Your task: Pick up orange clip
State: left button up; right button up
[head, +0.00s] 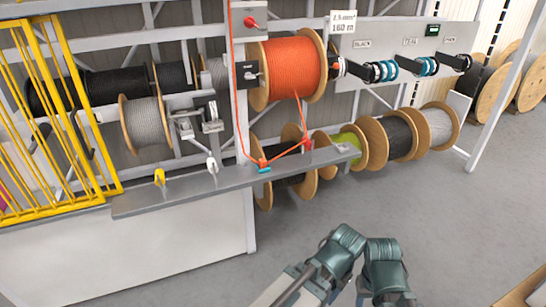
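An orange-red cable runs down from the orange reel (288,70) to the grey ledge. A small orange piece (306,144), possibly the clip, sits on the cable near the right part of the ledge. Neither gripper shows; only grey and teal links of my own arm are at the bottom, well apart from the ledge.
The grey ledge (200,192) carries a yellow piece (159,177) and a white piece (211,165). A yellow cage (92,100) stands at left. Reels stand below. The right floor (450,210) is clear.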

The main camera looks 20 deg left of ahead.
aim_at(262, 162)
jog(key=i+j, duration=0.25)
jog(key=j, duration=0.15)
jog(key=i+j+z, duration=0.1)
jog(key=j, duration=0.3)
jog(key=i+j, duration=0.55)
jog(key=j, duration=0.25)
jog(key=i+j+z, duration=0.1)
jog(key=j, duration=0.3)
jog(key=i, duration=0.1)
